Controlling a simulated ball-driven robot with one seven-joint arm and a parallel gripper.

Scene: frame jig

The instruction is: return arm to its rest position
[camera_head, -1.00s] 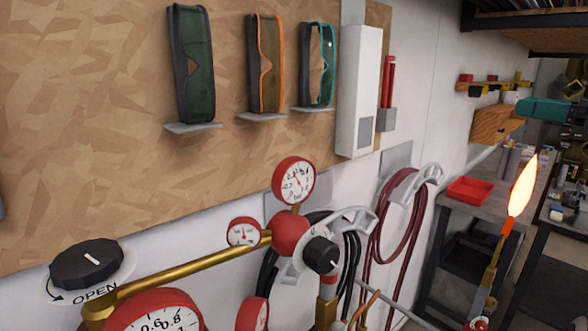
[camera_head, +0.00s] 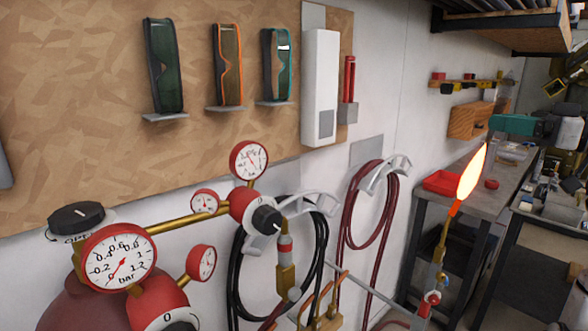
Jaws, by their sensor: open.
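Neither my arm nor my gripper shows in this head view, so the arm's pose cannot be seen. The view takes in a wall with a wooden board (camera_head: 75,90) and gas gauges in front of it. A torch (camera_head: 443,240) with a bright orange-white flame-shaped tip (camera_head: 472,172) stands upright, slightly tilted, at the right.
Gauges (camera_head: 120,257) and brass pipes fill the lower left. Black hose (camera_head: 238,280) and red hose (camera_head: 345,215) hang on wall hooks. Goggles (camera_head: 163,65) stand on small shelves. A workbench (camera_head: 425,187) with a red tray (camera_head: 443,182) runs along the right wall.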

